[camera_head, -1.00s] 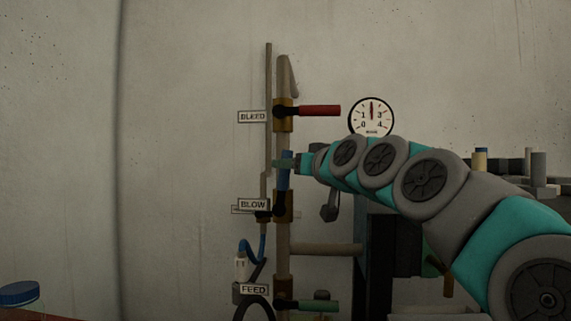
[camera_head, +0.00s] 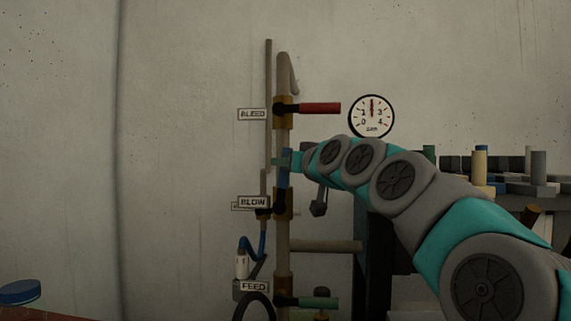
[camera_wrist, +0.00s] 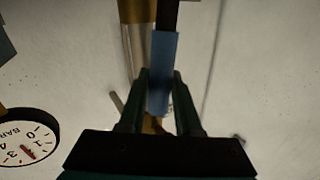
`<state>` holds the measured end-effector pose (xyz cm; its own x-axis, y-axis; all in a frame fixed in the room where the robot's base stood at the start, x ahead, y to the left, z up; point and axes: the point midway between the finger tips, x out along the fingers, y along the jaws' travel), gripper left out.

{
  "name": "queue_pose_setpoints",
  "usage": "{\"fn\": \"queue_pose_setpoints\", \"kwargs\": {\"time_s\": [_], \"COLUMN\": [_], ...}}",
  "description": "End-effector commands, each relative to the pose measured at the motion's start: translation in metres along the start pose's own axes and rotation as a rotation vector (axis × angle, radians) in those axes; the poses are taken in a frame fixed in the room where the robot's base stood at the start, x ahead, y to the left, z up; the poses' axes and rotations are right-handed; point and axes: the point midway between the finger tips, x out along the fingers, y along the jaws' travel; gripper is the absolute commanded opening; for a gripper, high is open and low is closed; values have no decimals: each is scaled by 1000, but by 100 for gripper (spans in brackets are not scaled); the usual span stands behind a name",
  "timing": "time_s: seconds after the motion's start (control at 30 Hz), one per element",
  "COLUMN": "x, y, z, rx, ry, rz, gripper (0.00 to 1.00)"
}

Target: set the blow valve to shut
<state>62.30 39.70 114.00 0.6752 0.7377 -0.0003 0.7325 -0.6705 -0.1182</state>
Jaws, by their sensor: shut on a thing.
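The blow valve (camera_head: 283,205) is a brass body on the vertical pipe beside the BLOW label (camera_head: 253,202). Its blue handle (camera_head: 284,181) points up, along the pipe. My gripper (camera_head: 290,160) reaches in from the right and is shut on the upper part of the handle. In the wrist view the blue handle (camera_wrist: 163,60) lies between the two dark fingers of my gripper (camera_wrist: 160,82). Part of the handle is hidden by the fingers.
Above is the red BLEED handle (camera_head: 320,108), pointing right, with a round gauge (camera_head: 371,116) beside it. Below is the green FEED handle (camera_head: 306,302), also pointing right. A thin pipe (camera_head: 268,100) runs close at the left. The wall further left is clear.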

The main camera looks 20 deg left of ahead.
Motion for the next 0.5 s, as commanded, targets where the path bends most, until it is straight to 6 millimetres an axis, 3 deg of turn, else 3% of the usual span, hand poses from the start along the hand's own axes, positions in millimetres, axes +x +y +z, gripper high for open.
{"fn": "queue_pose_setpoints", "kwargs": {"time_s": [0.17, 0.5], "x": [0, 0], "y": [0, 0], "z": [0, 0], "rx": [0, 0], "ry": [0, 0], "rz": [0, 0], "gripper": [0, 0]}}
